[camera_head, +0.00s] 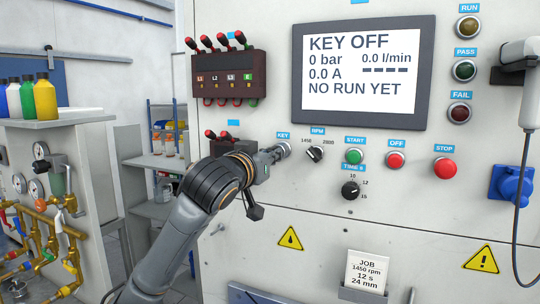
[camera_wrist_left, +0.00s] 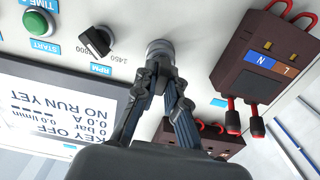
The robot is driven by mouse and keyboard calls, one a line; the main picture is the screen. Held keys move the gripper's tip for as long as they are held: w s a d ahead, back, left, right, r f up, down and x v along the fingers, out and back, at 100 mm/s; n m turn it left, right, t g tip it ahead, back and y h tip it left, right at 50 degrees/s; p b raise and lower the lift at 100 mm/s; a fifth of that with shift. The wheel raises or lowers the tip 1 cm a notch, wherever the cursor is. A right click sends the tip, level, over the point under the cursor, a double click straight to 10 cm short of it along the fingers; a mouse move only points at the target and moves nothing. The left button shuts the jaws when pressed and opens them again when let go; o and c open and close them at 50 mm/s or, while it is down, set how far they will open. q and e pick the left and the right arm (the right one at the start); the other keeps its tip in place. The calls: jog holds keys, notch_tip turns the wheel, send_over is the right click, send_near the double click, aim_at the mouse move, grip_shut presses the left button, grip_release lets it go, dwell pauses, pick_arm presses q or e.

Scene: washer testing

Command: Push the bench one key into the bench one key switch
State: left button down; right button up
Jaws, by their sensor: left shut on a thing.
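The bench one key switch (camera_head: 285,149) is a round metal switch under the KEY label on the pale panel. It also shows in the wrist view (camera_wrist_left: 159,46), right at the fingertips. My left gripper (camera_head: 270,155) is at the switch from the left, its fingers shut; they also show in the wrist view (camera_wrist_left: 163,75). The bench one key is mostly hidden between the fingertips, and I cannot tell how deep it sits in the switch. The screen (camera_head: 366,72) reads KEY OFF. My right gripper is not in view.
The RPM knob (camera_head: 315,154) is just right of the switch, then the green START button (camera_head: 353,157) and red OFF button (camera_head: 395,160). A terminal box with plugs (camera_head: 228,76) is above left. A second row of red plugs is close behind the gripper.

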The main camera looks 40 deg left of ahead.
pick_arm(q)
jog(key=c, duration=1.3)
grip_release()
jog(key=v, duration=0.7)
jog(key=shift+s, duration=0.25)
